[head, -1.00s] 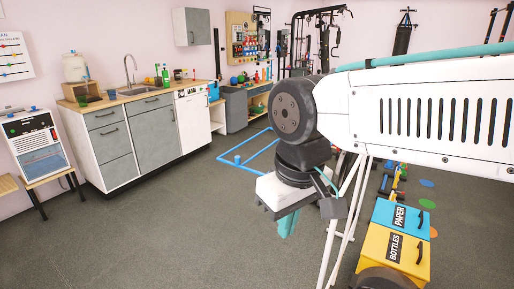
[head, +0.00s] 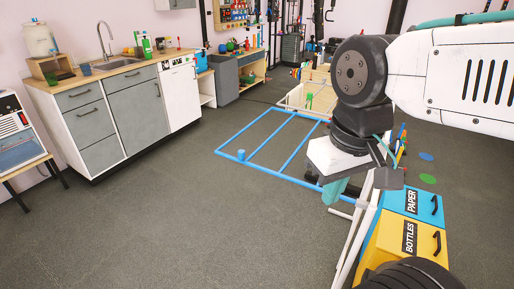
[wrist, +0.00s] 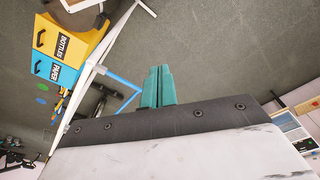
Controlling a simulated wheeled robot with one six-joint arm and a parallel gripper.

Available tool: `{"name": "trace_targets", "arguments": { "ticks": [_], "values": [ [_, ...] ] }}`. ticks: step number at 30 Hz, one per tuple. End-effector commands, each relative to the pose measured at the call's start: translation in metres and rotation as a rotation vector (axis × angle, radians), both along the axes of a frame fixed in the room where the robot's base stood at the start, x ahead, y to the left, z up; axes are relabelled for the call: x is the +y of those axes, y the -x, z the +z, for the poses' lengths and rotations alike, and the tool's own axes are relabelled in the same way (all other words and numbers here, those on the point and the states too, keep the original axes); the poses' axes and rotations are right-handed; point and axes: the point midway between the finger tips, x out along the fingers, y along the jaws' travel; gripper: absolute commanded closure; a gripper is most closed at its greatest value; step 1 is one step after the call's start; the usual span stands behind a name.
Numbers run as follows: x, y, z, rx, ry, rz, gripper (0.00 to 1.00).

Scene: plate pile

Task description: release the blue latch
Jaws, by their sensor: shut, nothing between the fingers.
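My gripper (head: 334,190) hangs from the arm in the right half of the head view, its teal fingers pointing down over the floor. In the wrist view the fingers (wrist: 158,86) are together and hold nothing. A blue bar frame (head: 264,133) lies low at the floor, left of and beyond the gripper. A small blue upright knob (head: 241,155) stands at its near left corner. I cannot tell whether this knob is the blue latch. No other latch is clear to me. The gripper appears apart from the knob.
A yellow bottles bin (head: 408,242) and a blue paper bin (head: 412,203) stand at the right. A pale low-walled pen (head: 293,96) adjoins the frame's far end. A kitchen counter (head: 117,75) lines the left wall. Grey floor (head: 150,230) is open at the front left.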

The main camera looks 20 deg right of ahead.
Motion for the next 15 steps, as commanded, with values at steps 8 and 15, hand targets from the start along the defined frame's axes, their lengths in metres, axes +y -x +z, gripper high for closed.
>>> {"name": "trace_targets", "arguments": {
  "ticks": [8, 15],
  "values": [
    [0.007, -0.055, 0.003, 0.104, -0.227, -0.444, 1.00],
    [-0.017, -0.159, -0.005, 0.295, -0.567, -1.174, 1.00]
  ]
}}
